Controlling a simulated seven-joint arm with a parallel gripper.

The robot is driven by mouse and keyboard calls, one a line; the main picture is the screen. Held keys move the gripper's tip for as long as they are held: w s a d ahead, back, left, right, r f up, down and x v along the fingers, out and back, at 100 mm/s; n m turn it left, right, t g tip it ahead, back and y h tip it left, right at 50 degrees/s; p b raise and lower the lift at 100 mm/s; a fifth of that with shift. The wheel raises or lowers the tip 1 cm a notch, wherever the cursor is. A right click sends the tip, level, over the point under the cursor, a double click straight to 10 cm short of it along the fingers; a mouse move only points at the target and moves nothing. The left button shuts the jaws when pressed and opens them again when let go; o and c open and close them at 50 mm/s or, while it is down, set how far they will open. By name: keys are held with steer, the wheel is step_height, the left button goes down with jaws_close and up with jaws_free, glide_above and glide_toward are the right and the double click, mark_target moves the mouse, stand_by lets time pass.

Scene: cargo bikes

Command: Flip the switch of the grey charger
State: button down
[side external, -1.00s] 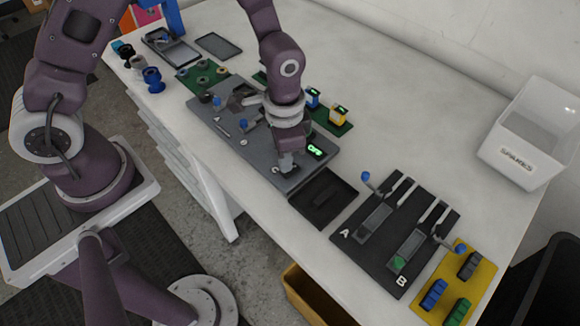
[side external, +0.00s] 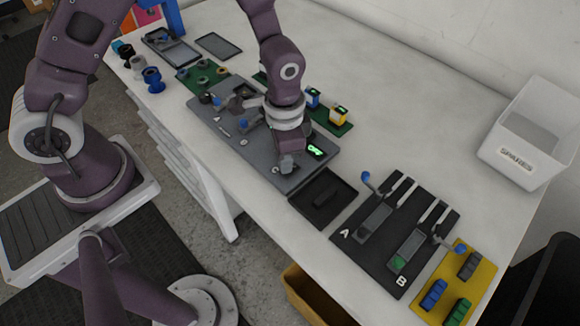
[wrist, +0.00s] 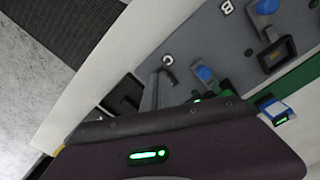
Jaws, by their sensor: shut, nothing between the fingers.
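My gripper (side external: 286,168) is shut and empty, pointing down at the right end of the board beside the display. In the wrist view, my gripper (wrist: 155,92) shows next to the letter C, with a small dark hooked part (wrist: 168,75) close by. I cannot tell whether they touch.
A black tray (side external: 341,203) lies right of the board. Beyond it are a black A/B board (side external: 352,246) with levers and a yellow mat (side external: 425,311) with coloured blocks. Blue and yellow devices (side external: 339,114) stand behind my gripper. A white SPARES bin (side external: 500,128) stands back right.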

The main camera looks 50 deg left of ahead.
steer(key=shift+f, duration=0.65)
steer(key=shift+r, duration=3.55)
steer(key=s+a+r+n+t, duration=0.2)
steer(key=s+a+r, duration=0.1)
steer(key=r, duration=0.5)
steer(key=s+a+r+n+t, duration=0.1)
steer(key=s+a+r, duration=0.15)
steer(key=r, duration=0.55)
steer(key=s+a+r+n+t, duration=0.2)
steer(key=s+a+r+n, duration=0.1)
steer(key=s, duration=0.6)
step_height(320, 180, up, 2)
steer(key=shift+s+a+r+t, duration=0.1)
steer(key=shift+s+a+t, duration=0.2)
steer(key=shift+a, duration=0.15)
